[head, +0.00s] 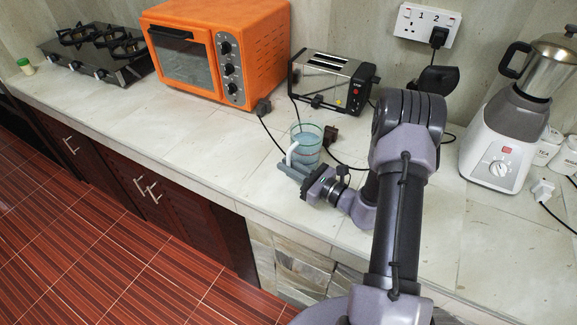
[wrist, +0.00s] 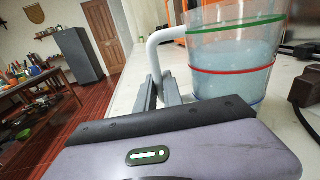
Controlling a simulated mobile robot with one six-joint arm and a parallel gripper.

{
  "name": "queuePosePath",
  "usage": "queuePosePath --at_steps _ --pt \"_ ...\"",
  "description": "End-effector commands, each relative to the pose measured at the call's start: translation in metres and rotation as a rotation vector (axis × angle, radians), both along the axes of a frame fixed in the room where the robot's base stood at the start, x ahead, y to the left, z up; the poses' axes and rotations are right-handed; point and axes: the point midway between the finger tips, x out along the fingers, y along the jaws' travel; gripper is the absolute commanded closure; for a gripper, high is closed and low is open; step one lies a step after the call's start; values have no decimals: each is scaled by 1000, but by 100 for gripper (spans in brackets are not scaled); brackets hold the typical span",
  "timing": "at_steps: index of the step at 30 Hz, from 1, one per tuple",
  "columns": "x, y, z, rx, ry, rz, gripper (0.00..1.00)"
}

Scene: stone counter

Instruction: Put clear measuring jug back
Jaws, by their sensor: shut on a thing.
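The clear measuring jug (head: 305,146) stands upright on or just above the pale stone counter, in front of the toaster. It has a white handle on its left side, and green and red bands show on it in the wrist view (wrist: 235,60). My gripper (head: 294,170) reaches it from the front right. In the wrist view the two fingers (wrist: 158,90) are close together at the lower part of the white handle, shut on it. I cannot tell whether the jug's base touches the counter.
A toaster (head: 333,80) and an orange oven (head: 218,48) stand at the back, with a gas hob (head: 97,50) far left. A blender (head: 515,115) stands at the right. Black cords and a plug (head: 330,135) lie close behind the jug. The counter front left of the jug is clear.

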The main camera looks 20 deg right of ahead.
Motion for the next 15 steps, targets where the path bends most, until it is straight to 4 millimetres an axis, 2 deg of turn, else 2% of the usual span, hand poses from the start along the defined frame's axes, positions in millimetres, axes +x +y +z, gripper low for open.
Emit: queuePosePath --at_steps 6,7,10,15 --pt "0 0 -4 -1 -2 -1 100" --pt "0 0 -3 -1 -2 0 85" --pt "0 0 -3 0 -1 0 65" --pt "0 0 -3 0 -1 0 63"
